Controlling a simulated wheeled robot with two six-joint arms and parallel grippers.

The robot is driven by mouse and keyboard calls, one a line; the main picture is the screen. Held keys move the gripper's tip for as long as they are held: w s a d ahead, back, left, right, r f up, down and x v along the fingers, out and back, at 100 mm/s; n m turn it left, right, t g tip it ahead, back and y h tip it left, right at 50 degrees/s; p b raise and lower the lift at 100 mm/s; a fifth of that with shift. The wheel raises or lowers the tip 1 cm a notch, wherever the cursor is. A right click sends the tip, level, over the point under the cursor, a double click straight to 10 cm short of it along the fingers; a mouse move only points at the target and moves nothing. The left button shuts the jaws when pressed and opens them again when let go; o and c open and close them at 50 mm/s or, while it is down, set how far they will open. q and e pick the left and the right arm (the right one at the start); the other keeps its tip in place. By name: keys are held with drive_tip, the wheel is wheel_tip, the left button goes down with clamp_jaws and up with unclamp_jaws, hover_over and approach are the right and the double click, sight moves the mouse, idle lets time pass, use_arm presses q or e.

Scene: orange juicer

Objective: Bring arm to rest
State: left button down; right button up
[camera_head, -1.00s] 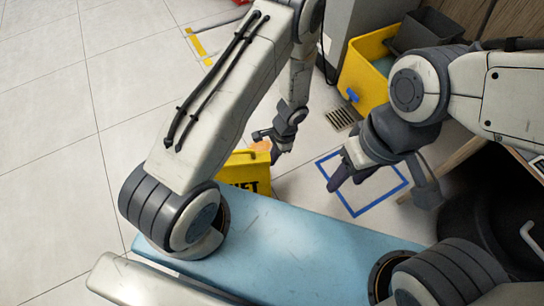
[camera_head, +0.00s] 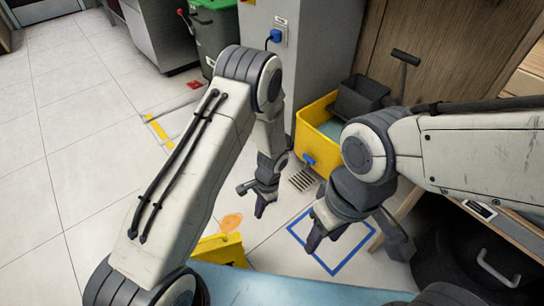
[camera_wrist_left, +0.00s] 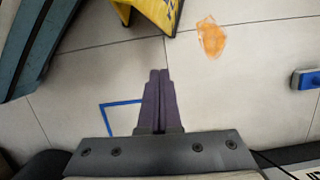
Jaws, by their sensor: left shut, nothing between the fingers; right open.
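My left gripper (camera_head: 262,207) hangs over the tiled floor at the centre of the head view, fingers pointing down. In the left wrist view my left gripper (camera_wrist_left: 159,74) is shut, its two purple fingers together with nothing between them. My right gripper (camera_head: 322,236) hangs over the blue-taped square on the floor, open and empty. Both arms are bent and apart from each other.
A yellow mop bucket (camera_head: 317,123) stands behind the grippers, near a floor drain (camera_head: 303,179). The blue tape square (camera_head: 340,267) is bare floor. Open tiles spread left.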

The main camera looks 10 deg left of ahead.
use_arm(q)
drive_tip(key=shift+r, duration=0.1)
drive_tip(key=s+d+r+n+t+h+p, duration=0.1)
drive_tip(key=s+d+r, duration=0.15)
drive_tip(key=r, duration=0.75)
drive_tip(key=s+d+r+p, duration=0.15)
drive_tip(key=d+r, duration=0.25)
drive_tip(key=r, duration=0.7)
drive_tip(key=s+r+t+h, duration=0.1)
drive_tip(key=s+r+h, duration=0.1)
drive_tip(key=s+r, duration=1.2)
wheel_tip(320, 180, up, 37)
drive_tip(key=s+p, duration=0.2)
drive_tip(key=p, duration=3.7)
drive_tip(key=shift+n, duration=0.3)
drive_tip(key=shift+d, duration=0.1)
drive_tip(key=shift+d, duration=0.15)
